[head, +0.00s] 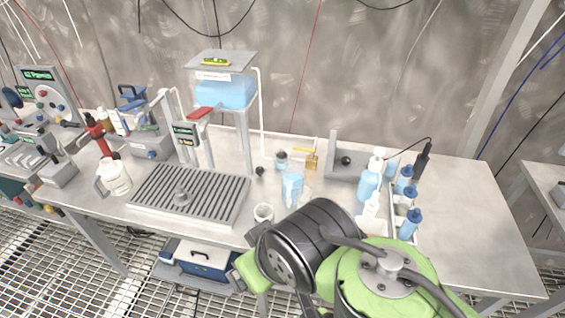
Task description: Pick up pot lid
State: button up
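I cannot clearly make out a pot lid. A small grey round piece with a raised knob (182,196) sits on the ribbed grey drain tray (234,205) at the left of the bench; it may be the lid, but it is too small to tell. My green and black arm fills the lower right of the head view, in front of the bench's front edge. Its gripper fingers do not show, so I cannot see whether they hold anything. The arm hides part of the bench front.
The steel bench (470,235) is bare at its right end. A blue case (200,262) is below.

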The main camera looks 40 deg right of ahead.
aim_at(181, 193)
jog(key=i+j+z, duration=0.1)
jog(key=i+j, duration=0.15)
jog(key=i+j+z, duration=0.15)
jog(key=j, duration=0.3)
jog(key=i+j+z, duration=0.1)
jog(key=i+j, duration=0.25)
jog(key=i+j+z, duration=0.1)
jog(key=i+j, duration=0.15)
jog(key=j, duration=0.2)
jog(key=i+j+z, duration=0.1)
jog(key=j, duration=0.3)
jog(key=i, duration=0.1)
